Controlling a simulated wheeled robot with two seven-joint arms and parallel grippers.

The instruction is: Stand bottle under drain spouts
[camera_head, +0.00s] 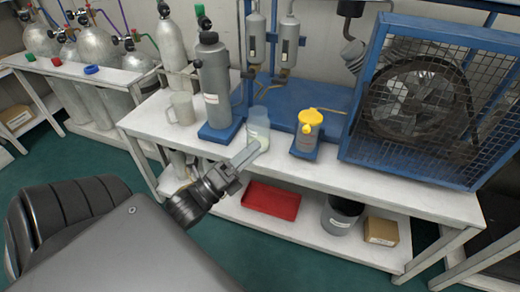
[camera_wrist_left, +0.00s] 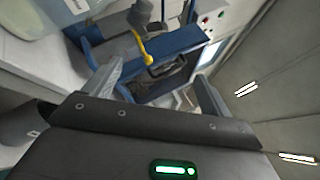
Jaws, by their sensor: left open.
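A translucent, pale bottle (camera_head: 258,124) stands upright on the white bench in the camera_head view. Two grey filter cylinders (camera_head: 288,42) hang on the blue frame behind it, with small brass drain spouts (camera_head: 282,74) at their lower ends. My left gripper (camera_head: 248,154) is at the bench's front edge, just in front of the bottle and overlapping its base. In the left wrist view its jaws (camera_wrist_left: 158,84) are apart with nothing held between them. A pale translucent vessel, apparently the bottle (camera_wrist_left: 28,18), is at upper left, outside the jaws. My right gripper is not in view.
A grey cylinder (camera_head: 214,82) on a blue base (camera_head: 220,132) and a mug (camera_head: 181,108) stand to the left. A yellow-topped canister (camera_head: 309,128) and a caged fan (camera_head: 420,100) stand to the right. A red tray (camera_head: 272,200) is on the lower shelf.

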